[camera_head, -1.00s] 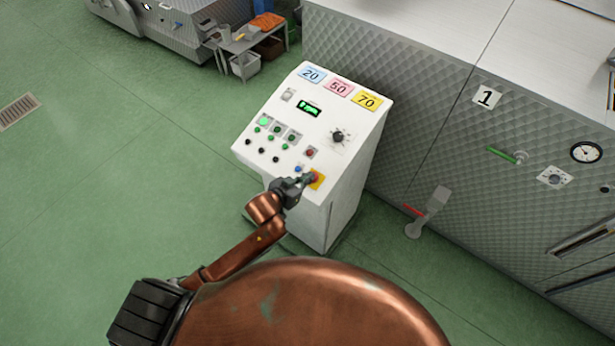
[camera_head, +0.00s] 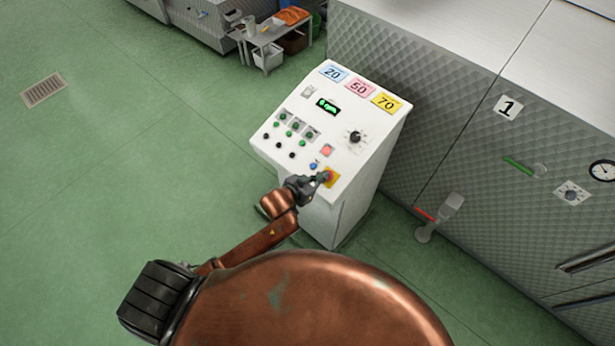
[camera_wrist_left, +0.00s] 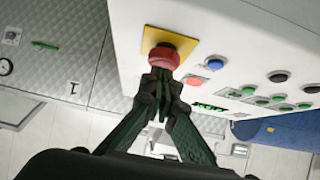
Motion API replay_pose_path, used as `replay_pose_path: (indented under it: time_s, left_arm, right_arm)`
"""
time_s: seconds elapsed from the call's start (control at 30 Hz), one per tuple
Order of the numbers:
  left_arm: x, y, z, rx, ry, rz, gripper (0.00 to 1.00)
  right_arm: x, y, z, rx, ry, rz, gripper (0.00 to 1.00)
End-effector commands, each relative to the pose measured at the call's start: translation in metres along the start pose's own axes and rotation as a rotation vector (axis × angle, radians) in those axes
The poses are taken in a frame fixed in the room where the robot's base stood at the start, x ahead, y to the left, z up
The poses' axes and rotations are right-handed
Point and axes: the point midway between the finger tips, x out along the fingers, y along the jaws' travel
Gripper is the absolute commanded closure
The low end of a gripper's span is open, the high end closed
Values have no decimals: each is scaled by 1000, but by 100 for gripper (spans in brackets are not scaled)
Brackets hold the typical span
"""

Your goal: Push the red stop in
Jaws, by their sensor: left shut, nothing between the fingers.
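The red stop (camera_head: 329,176) is a round mushroom button on a yellow square plate at the lower right corner of the white control panel (camera_head: 352,178). In the left wrist view the red stop (camera_wrist_left: 163,54) stands on its yellow plate straight ahead of my fingertips. My left gripper (camera_head: 318,179) is shut and empty, its tips at the button's face and seemingly touching it. The wrist view also shows the closed left gripper (camera_wrist_left: 160,76), its tips overlapping the button's lower edge. How deep the button sits is hard to tell. My right gripper is out of view.
A blue button (camera_head: 313,166) and a lit red square button (camera_head: 327,150) sit close to the stop. Several black and green buttons, a dial (camera_head: 355,137) and a green display (camera_head: 327,105) are on the panel. A quilted metal machine (camera_head: 450,130) stands to the right; green floor is free left.

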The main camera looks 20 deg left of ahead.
Motion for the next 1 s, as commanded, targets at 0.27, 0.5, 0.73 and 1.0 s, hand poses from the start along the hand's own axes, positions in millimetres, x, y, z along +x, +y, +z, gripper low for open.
replay_pose_path:
  time_s: [0.27,0.5,0.73,1.0]
  left_arm:
    - [-40,0,-23,7,21,1,100]
    - [-89,-1,-24,8,23,1,100]
    - [-112,-1,-26,7,25,0,100]
    - [-115,0,-27,7,26,1,100]
  right_arm:
    - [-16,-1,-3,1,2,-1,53]
    - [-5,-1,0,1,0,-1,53]
    - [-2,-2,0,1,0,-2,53]
    - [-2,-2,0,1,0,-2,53]
